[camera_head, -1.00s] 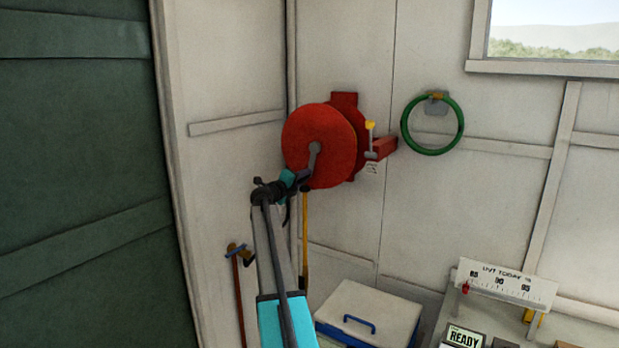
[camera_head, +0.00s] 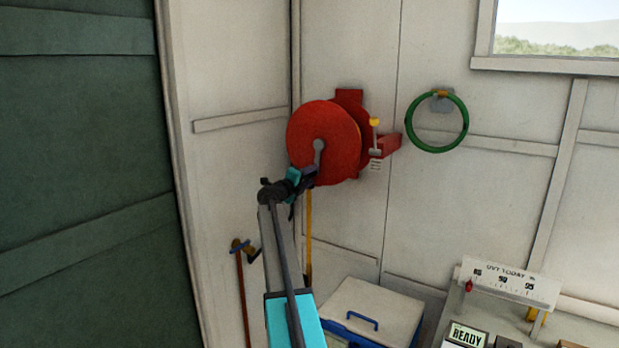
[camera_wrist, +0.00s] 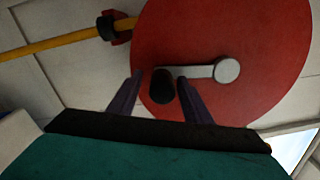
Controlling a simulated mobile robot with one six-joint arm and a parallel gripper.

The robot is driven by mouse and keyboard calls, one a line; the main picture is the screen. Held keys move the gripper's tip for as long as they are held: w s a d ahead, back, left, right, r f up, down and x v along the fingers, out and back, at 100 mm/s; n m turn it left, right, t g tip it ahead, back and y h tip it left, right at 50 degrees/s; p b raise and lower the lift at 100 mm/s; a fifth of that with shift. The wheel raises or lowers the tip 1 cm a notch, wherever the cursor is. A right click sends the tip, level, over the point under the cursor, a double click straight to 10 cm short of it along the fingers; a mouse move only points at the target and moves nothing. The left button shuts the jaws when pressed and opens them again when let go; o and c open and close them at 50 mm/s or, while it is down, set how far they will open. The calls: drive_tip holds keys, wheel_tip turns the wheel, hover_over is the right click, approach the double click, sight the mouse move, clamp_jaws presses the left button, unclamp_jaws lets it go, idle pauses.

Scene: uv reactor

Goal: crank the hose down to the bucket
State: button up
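The red hose reel (camera_head: 322,130) is on the wall in the head view, and its disc (camera_wrist: 240,30) fills much of the wrist view. A grey crank arm (camera_wrist: 196,71) runs left from the round hub (camera_wrist: 227,71) to a dark crank knob (camera_wrist: 162,86). My gripper (camera_wrist: 160,88) has one finger on each side of the knob, with gaps showing, so it looks open around it. In the head view my gripper (camera_head: 307,174) is at the reel's lower edge. A yellow hose (camera_head: 309,235) hangs below the reel. I cannot make out a bucket.
A white-lidded blue box (camera_head: 370,310) stands below the reel. A green ring (camera_head: 436,149) hangs on the wall to the right. A yellow-tipped lever (camera_head: 375,135) is beside the reel. A bench with a gauge board (camera_head: 510,283) is at lower right.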

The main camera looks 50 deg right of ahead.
drive_tip(key=shift+a+r, duration=0.1)
drive_tip(key=shift+a, duration=0.05)
drive_tip(key=s+a, duration=0.1)
drive_tip(key=a, duration=1.2)
drive_tip(key=shift+s+a, duration=0.25)
drive_tip(key=shift+s, duration=0.1)
drive_tip(key=shift+c, duration=0.3)
